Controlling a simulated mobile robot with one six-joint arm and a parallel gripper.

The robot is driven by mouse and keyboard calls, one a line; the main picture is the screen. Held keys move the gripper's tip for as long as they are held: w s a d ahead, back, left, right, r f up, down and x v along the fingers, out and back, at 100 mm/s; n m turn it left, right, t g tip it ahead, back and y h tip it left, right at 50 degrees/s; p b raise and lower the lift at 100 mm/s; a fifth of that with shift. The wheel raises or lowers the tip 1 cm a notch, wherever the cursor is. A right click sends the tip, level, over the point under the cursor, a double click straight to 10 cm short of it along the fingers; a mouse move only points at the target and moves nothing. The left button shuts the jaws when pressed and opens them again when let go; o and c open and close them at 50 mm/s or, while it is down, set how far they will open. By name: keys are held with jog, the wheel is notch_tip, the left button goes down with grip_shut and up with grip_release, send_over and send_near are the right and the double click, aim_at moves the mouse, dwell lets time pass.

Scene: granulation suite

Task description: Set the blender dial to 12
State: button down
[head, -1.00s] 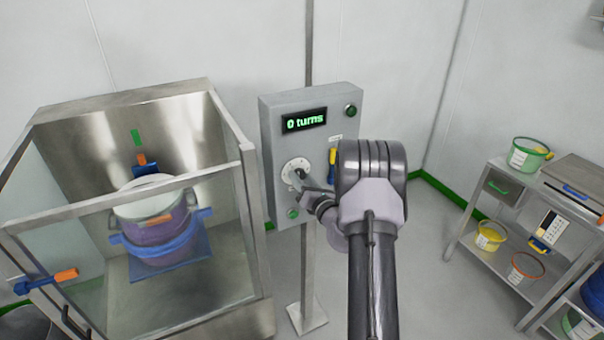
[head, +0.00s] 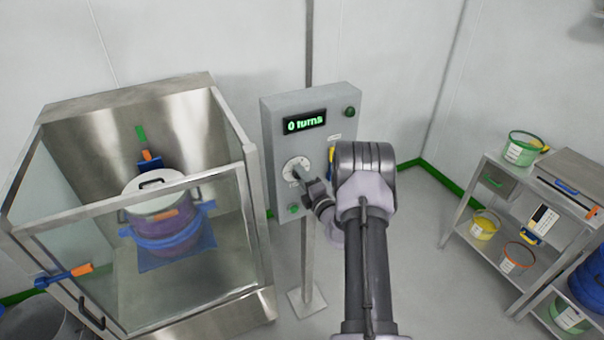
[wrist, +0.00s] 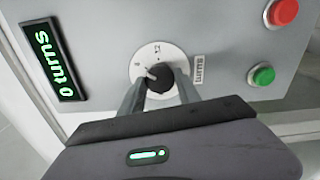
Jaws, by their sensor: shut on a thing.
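The blender dial is a black knob (wrist: 159,77) on a round white scale plate (wrist: 152,58), set in the grey control box (head: 277,125). In the head view the scale plate (head: 296,168) shows at the left of the box front. My gripper (wrist: 159,88) is shut on the knob, one finger on each side. In the head view my gripper (head: 310,183) reaches the dial from the lower right. The display (head: 305,123) reads "0 turns"; it also shows in the wrist view (wrist: 54,60). The small scale marks are hard to read.
A green button (wrist: 261,75) and a red button (wrist: 282,12) sit on the box near the dial. A glass-sided enclosure (head: 140,200) with a lidded vessel (head: 160,215) stands at left. A steel shelf cart (head: 540,215) with tubs stands at right. Floor between is clear.

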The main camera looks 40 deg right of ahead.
jog(key=m+p, duration=0.3)
jog(key=m, duration=0.7)
jog(key=shift+m+p, duration=0.3)
jog(key=shift+m, duration=0.2)
jog(key=c, duration=0.9)
grip_release()
jog(key=shift+o, duration=0.2)
jog(key=shift+s, duration=0.1)
jog(key=v, duration=1.7)
jog(key=shift+s, duration=0.15)
